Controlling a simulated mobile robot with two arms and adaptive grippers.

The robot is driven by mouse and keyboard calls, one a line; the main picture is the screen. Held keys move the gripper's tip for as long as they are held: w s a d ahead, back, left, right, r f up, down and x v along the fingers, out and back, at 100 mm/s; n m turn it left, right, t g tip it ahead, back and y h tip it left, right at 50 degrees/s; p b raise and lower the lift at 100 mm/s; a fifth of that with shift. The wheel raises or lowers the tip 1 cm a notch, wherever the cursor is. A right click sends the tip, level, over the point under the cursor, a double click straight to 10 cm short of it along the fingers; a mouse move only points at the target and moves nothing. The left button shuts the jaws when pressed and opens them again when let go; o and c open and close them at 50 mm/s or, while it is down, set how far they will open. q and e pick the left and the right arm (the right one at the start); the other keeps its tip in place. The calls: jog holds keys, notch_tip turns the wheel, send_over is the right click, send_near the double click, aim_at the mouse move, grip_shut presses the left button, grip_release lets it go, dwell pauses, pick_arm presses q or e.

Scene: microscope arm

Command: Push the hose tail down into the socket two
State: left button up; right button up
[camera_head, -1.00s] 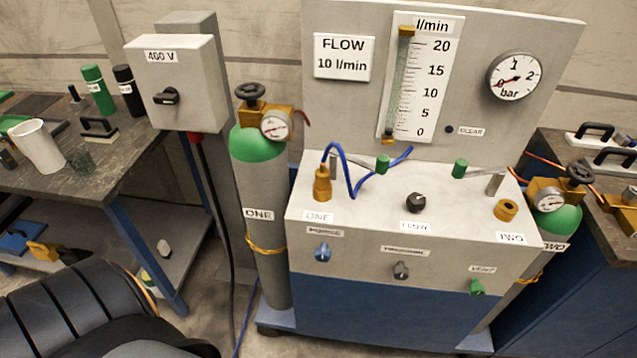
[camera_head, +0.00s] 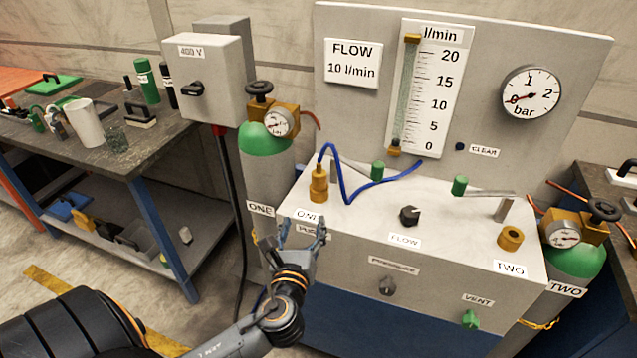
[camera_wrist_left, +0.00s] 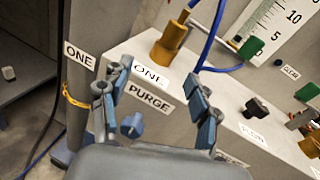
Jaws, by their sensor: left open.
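The blue hose (camera_head: 340,178) rises from the brass fitting ONE (camera_head: 319,185), loops over, and runs right across the white console top. Its far end (camera_head: 420,163) lies near the flow scale, apart from socket two. Socket two (camera_head: 510,237) is a brass ring with a dark opening, at the top's right, by the TWO label. My left gripper (camera_head: 303,229) is open and empty at the console's front left, below fitting ONE. In the left wrist view its fingers (camera_wrist_left: 158,72) are spread in front of the ONE and PURGE labels; the blue hose (camera_wrist_left: 207,45) shows beyond them. My right gripper is not in view.
The black flow knob (camera_head: 410,215), green-capped valves (camera_head: 459,186) and metal levers stand on the console top. The upright flow panel (camera_head: 465,110) closes off the back. Gas cylinders (camera_head: 268,165) flank the console. A cluttered bench (camera_head: 150,150) stands at left.

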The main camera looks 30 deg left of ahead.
aim_at(317, 186)
pick_arm(q)
jog(key=w+a, duration=0.1)
jog(key=w, duration=0.2)
jog(key=w+a+m, duration=0.1)
jog(key=w, duration=0.1)
jog(key=w+a+r+m+t+p, duration=0.1)
jog(key=w, duration=0.2)
jog(key=shift+w+a, duration=0.15)
jog(key=shift+w, duration=0.2)
jog(key=shift+w+a+r, duration=0.15)
jog(key=shift+w, duration=0.4)
jog(key=x, duration=0.4)
jog(key=shift+w+p, duration=0.2)
jog(key=shift+p, duration=0.15)
jog(key=shift+c, duration=0.3)
jog(key=c, duration=1.1)
grip_shut()
